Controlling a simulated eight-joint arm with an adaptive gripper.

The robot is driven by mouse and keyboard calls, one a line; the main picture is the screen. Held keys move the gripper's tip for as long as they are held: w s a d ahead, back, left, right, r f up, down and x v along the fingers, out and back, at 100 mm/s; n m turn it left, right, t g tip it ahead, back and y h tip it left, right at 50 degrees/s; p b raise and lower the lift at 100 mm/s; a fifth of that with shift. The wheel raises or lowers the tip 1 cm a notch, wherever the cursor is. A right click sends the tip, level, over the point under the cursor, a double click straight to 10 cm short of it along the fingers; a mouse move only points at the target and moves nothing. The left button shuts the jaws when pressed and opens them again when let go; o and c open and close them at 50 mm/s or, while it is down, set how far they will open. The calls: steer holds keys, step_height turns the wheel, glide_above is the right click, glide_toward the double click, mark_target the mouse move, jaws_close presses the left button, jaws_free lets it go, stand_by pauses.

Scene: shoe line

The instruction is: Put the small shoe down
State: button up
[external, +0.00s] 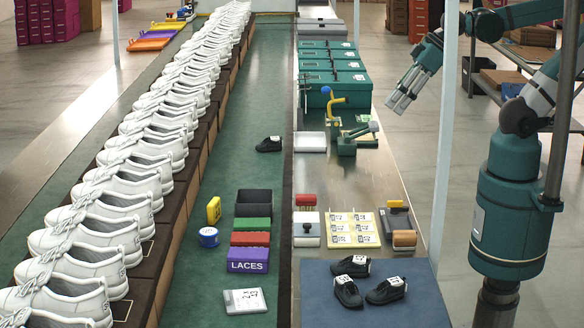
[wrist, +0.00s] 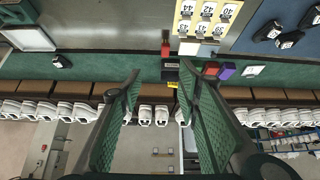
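A small dark shoe (external: 269,144) with a white label sits alone on the green strip. It also shows at the left of the wrist view (wrist: 61,62). Three more small dark shoes (external: 386,290) with white tags stand on a blue mat (external: 312,311) at the front; some show at the top right of the wrist view (wrist: 290,40). My gripper (external: 400,104) hangs in the air at the right, well away from all the shoes. In the wrist view its green fingers (wrist: 162,70) are wide apart with nothing between them.
A long row of white shoes (external: 110,205) runs along the left. Green boxes (external: 335,92), a green and yellow fixture (external: 347,140), a card of number labels (external: 352,229) and a purple LACES box (external: 247,260) stand around the work surface. A pale post (external: 445,150) rises near my arm.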

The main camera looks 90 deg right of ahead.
steer(key=w+a+n+g+y, duration=0.2)
steer(key=w+a+n, duration=0.5)
steer(key=w+a, duration=0.4)
steer(key=n+g+y, duration=0.2)
steer(key=n+g, duration=0.5)
steer(key=n, duration=0.8)
glide_toward(346, 282)
steer(key=shift+x, duration=1.05)
steer(key=shift+s+a+f+n, duration=0.1)
steer(key=shift+a+f+n, duration=0.1)
steer(key=shift+n, duration=0.1)
steer(key=shift+x, duration=1.25)
steer(key=shift+f, duration=0.15)
